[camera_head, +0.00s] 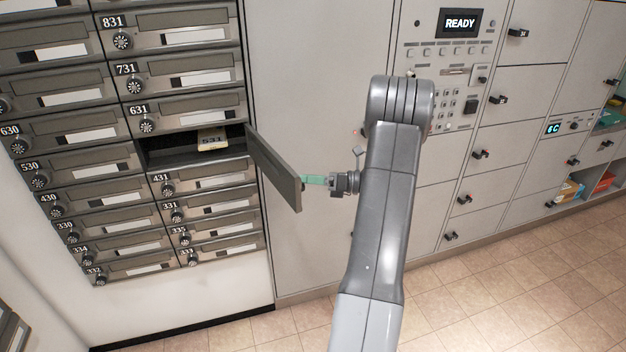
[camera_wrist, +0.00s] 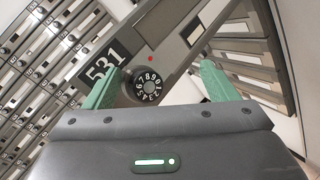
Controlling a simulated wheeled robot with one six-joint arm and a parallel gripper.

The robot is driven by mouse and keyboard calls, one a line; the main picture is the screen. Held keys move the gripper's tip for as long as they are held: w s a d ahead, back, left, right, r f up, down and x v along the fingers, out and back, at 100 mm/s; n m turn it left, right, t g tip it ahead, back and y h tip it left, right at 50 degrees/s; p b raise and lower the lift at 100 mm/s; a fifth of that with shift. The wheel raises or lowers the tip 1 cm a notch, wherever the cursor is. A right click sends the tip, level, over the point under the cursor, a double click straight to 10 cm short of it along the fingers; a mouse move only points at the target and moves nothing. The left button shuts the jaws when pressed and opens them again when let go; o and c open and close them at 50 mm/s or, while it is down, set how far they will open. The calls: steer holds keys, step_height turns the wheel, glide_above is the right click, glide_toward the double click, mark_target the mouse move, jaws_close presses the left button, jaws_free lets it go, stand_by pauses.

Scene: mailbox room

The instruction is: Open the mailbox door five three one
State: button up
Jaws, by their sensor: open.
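The door of mailbox 531 (camera_head: 275,168) is swung wide open to the right in the head view, standing out from the mailbox wall. Its open compartment (camera_head: 170,154) is dark, and a small pale item marked 531 (camera_head: 212,140) lies inside. In the wrist view the door's face (camera_wrist: 165,35) shows the number 531 and a round numbered dial (camera_wrist: 148,87). My gripper (camera_head: 312,180) is at the door's outer side. Its green fingers (camera_wrist: 158,85) are open, one on each side of the dial. I cannot tell whether they touch it.
Closed mailboxes 631 (camera_head: 190,108) and 431 (camera_head: 200,177) are above and below the opening. A grey locker wall with a READY display (camera_head: 460,23) stands to the right. The tiled floor (camera_head: 500,285) is clear.

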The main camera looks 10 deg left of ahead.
steer(key=shift+w+d+f, duration=0.1)
steer(key=shift+w+f, duration=0.1)
steer(key=shift+f, duration=0.05)
steer(key=shift+d, duration=0.1)
steer(key=w+d+b, duration=0.1)
steer(key=d+b, duration=0.2)
steer(key=d, duration=1)
steer(key=shift+d+r, duration=0.2)
steer(key=shift+d, duration=0.2)
steer(key=shift+w, duration=0.1)
steer(key=a+p, duration=0.1)
steer(key=a, duration=0.5)
steer(key=shift+a, duration=0.2)
steer(key=shift+s+f, duration=0.15)
steer(key=shift+s, duration=0.05)
